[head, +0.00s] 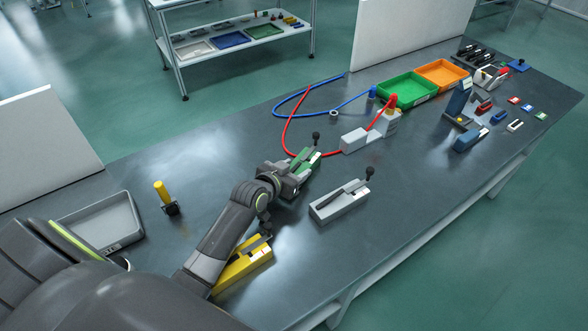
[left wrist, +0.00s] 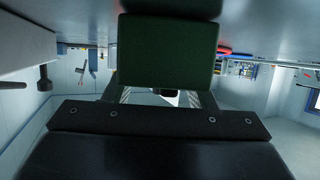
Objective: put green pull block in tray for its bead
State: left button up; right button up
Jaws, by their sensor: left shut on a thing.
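The green pull block (head: 307,158), with a dark lever and round knob, is at the tip of my left gripper (head: 296,171) near the middle of the table. The gripper is shut on it. In the left wrist view a green block face (left wrist: 167,50) fills the upper middle, between the fingers. I cannot tell whether it touches the table. A green tray (head: 426,100) and an orange tray (head: 459,84) stand side by side at the back right. A grey tray (head: 127,239) lies at the left. I cannot make out a bead on the block. My right gripper is not in view.
A grey lever block (head: 340,203) stands right of my gripper and a yellow one (head: 240,265) lies beneath my forearm. A red hose (head: 285,135) and a blue hose (head: 290,101) loop behind the green block. A light grey fixture (head: 354,141) stands before the trays.

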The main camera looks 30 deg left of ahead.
pick_arm(q)
jog(key=shift+r, duration=0.1)
jog(key=o, duration=1.2)
